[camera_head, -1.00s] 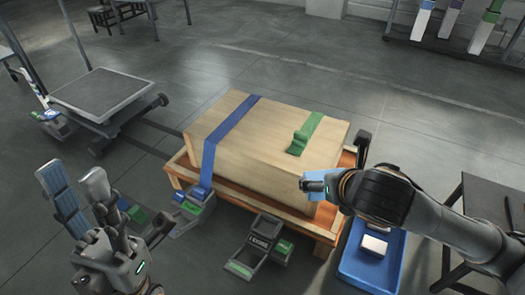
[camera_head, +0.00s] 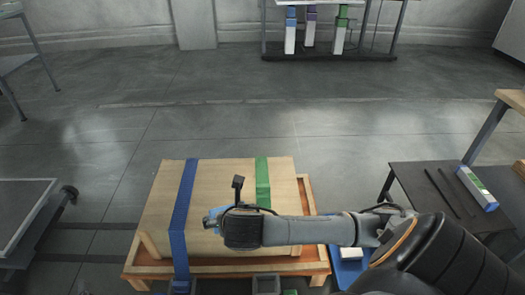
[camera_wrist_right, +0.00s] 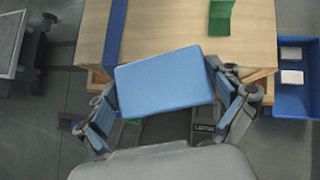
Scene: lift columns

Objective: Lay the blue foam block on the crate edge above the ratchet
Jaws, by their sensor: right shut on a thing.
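My right gripper (camera_wrist_right: 163,79) is shut on the blue foam block (camera_wrist_right: 166,86), which lies flat between its two fingers in the right wrist view. In the head view, a small part of the block (camera_head: 211,217) shows past my right wrist, over the crate's near side. The wooden crate (camera_head: 222,175) has a blue strap and a green strap. A ratchet (camera_wrist_right: 203,127) shows partly below the block in the wrist view, mostly hidden by my gripper. Whether the block touches the crate edge cannot be told. My left gripper is out of view.
The blue strap (camera_head: 184,205) and green strap (camera_head: 262,180) run over the crate. A blue bin (camera_wrist_right: 289,95) with white blocks stands at its right. A dark table (camera_head: 430,185) stands further right, and a flat cart (camera_head: 20,215) at the left.

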